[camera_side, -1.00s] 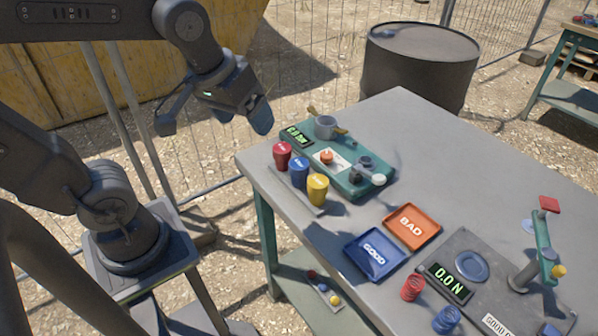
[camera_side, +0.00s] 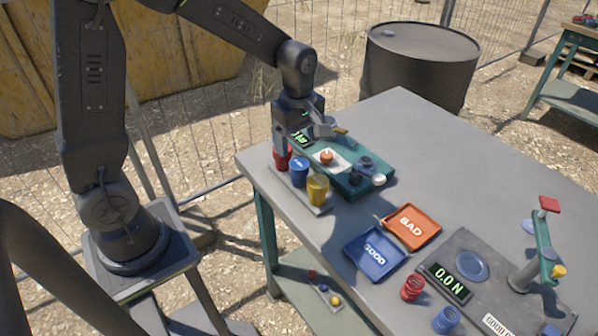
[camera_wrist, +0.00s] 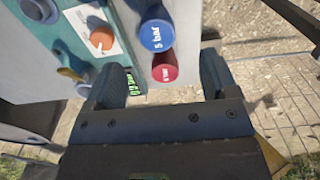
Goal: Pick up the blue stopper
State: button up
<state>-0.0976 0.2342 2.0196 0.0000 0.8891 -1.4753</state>
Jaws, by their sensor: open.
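The blue stopper (camera_side: 299,172) stands upright in a row at the left edge of the table, between the red stopper (camera_side: 281,161) and the yellow stopper (camera_side: 318,188). In the wrist view the blue stopper (camera_wrist: 157,34) shows its round top marked "5 bar", beyond the red stopper (camera_wrist: 165,67). My gripper (camera_side: 280,146) points down at the red stopper and partly hides it. In the wrist view my gripper (camera_wrist: 165,80) is open, with the red stopper between the lines of its fingers. The blue stopper lies ahead of the fingertips, apart from them.
A green test block (camera_side: 352,180) with a display, a grey cup and an orange knob (camera_side: 326,157) sits close to the right of the stoppers. A blue GOOD tray (camera_side: 375,253) and an orange BAD tray (camera_side: 411,227) lie nearer the front. The far tabletop is clear.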

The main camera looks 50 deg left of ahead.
aim_at(299, 163)
jog(key=shift+w+a+f, duration=0.1)
jog(key=shift+f, duration=1.9)
jog(key=shift+w+a+f, duration=0.1)
jog(key=shift+f, duration=1.85)
jog(key=c, duration=1)
